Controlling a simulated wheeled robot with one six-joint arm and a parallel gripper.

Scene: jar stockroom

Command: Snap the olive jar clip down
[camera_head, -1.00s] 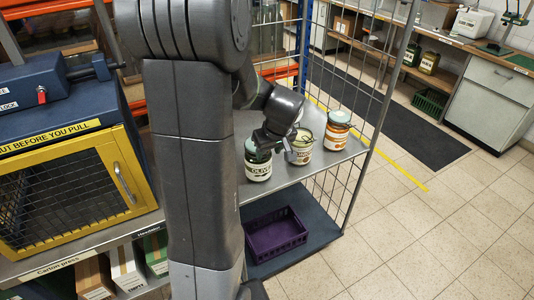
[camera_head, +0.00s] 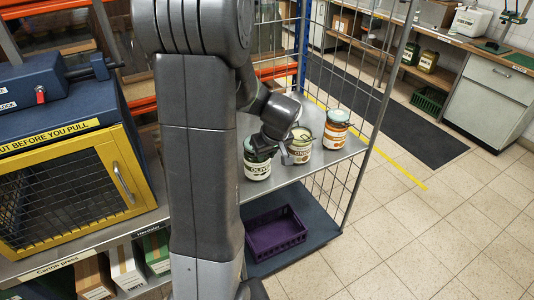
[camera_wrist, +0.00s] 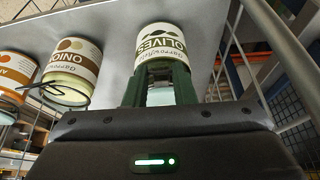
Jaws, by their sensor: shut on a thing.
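The olive jar (camera_head: 257,170), dark green with a white label, stands upright on the grey shelf of a wire-sided rack. In the wrist view the olive jar (camera_wrist: 162,40) appears upside down. My gripper (camera_head: 278,152) is at the top of this jar, on its right side in the head view. In the wrist view my gripper (camera_wrist: 160,92) is shut at the jar's lid end. The clip is hidden, so I cannot tell whether the fingers hold the clip or the lid edge.
The onion jar (camera_head: 300,146) stands close on the right, its wire clip (camera_wrist: 42,92) sticking out in the wrist view. An orange-labelled jar (camera_head: 336,130) stands beyond it. A purple crate (camera_head: 275,243) sits on the lower shelf. Wire mesh (camera_head: 365,130) bounds the rack's right side.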

